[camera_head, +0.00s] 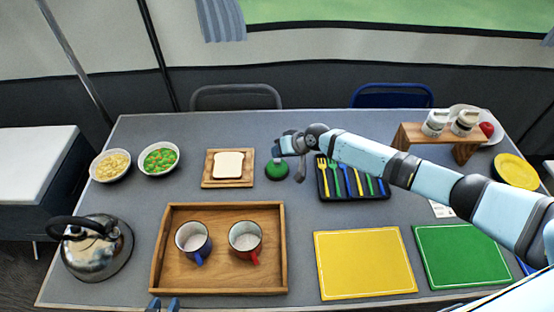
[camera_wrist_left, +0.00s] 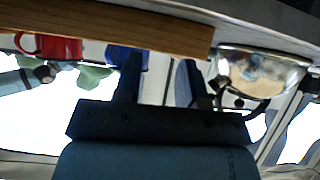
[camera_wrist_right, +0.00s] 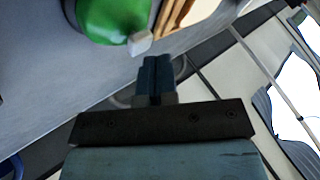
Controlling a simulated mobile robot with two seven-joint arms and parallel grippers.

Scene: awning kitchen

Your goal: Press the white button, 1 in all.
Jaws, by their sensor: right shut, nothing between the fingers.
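A round green base (camera_head: 277,171) stands on the table behind the wooden tray. In the right wrist view, the green base (camera_wrist_right: 112,18) has a small white button (camera_wrist_right: 140,43) at its near side. In the head view I cannot make the button out clearly beneath my gripper. My right gripper (camera_head: 280,146) is shut and empty, just above and behind the base. Its fingertips (camera_wrist_right: 156,60) are close to the button in the right wrist view; I cannot tell whether they touch it. My left gripper (camera_head: 163,303) is open and empty at the table's front edge.
A bread board (camera_head: 207,182) stands left of the base, and a cutlery tray (camera_head: 352,196) right of it. The wooden tray (camera_head: 160,245) holds two mugs. A kettle (camera_head: 98,248) is at left; yellow (camera_head: 365,264) and green (camera_head: 462,256) boards lie front right.

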